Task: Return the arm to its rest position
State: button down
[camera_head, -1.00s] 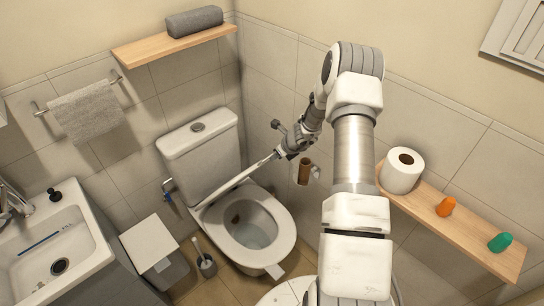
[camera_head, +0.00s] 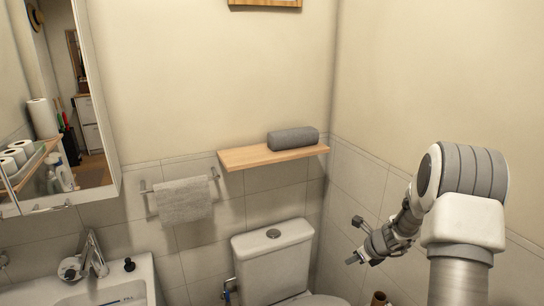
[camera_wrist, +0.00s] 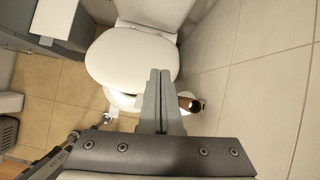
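My gripper (camera_head: 352,261) is raised at the right of the head view, in front of the tiled wall and to the right of the toilet tank (camera_head: 272,265). In the wrist view its two grey fingers (camera_wrist: 160,78) lie together with nothing seen between them. The white toilet lid (camera_wrist: 130,58) shows flat in the wrist view, beyond the fingers and covering the bowl. My arm is bent, with its large elbow at the right of the head view.
A brown cardboard roll (camera_wrist: 189,102) is on the holder at the right wall. A wooden shelf (camera_head: 250,156) bears a rolled grey towel (camera_head: 293,138). A towel hangs on a rail (camera_head: 184,200). The sink (camera_head: 110,290) and mirror cabinet are left. The air around my gripper looks clear.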

jog(key=s+a+r+n, duration=0.6)
jog(key=a+r+n, duration=0.15)
jog(key=r, duration=0.35)
jog(key=s+a+r+n, duration=0.6)
jog(key=r+n, duration=0.2)
jog(key=r, duration=0.3)
jog(key=s+r+n+h, duration=0.1)
jog(key=s+r+n, duration=0.1)
jog(key=s+n, duration=0.5)
jog(key=s+a+r+n+h, duration=0.1)
jog(key=s+r+n, duration=0.2)
jog(key=s+n, duration=0.4)
jog(key=s, duration=0.7)
jog(key=shift+s+g, duration=0.3)
jog(key=shift+s, duration=0.05)
jog(key=shift+a+n, duration=0.1)
jog(key=shift+n, duration=0.15)
